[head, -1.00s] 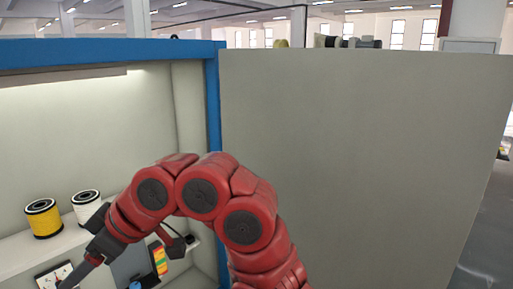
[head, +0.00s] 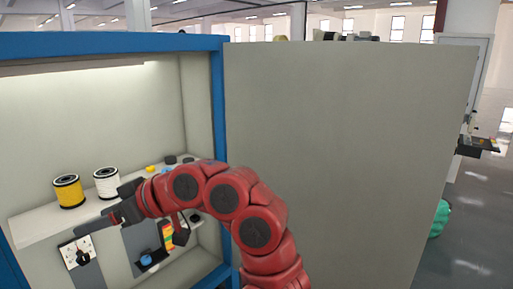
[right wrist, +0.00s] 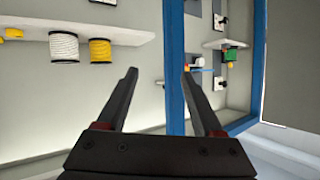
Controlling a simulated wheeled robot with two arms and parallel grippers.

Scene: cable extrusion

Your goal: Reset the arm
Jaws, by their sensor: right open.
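My right arm (head: 225,200) reaches from the bottom centre of the head view toward the left, in front of a blue-framed cabinet. Its gripper (head: 80,230) points left, just below the shelf spools in the picture. In the right wrist view the two fingers (right wrist: 160,75) are spread apart with nothing between them. The fingers appear clear of the shelf and the blue frame. My left gripper is not in view.
A shelf (head: 30,230) holds a yellow spool (head: 68,191) and a white spool (head: 106,184). Below it are a white switch plate (head: 77,250) and a grey panel. A large grey panel (head: 340,150) stands right of the blue frame (head: 218,110). Floor shows at right.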

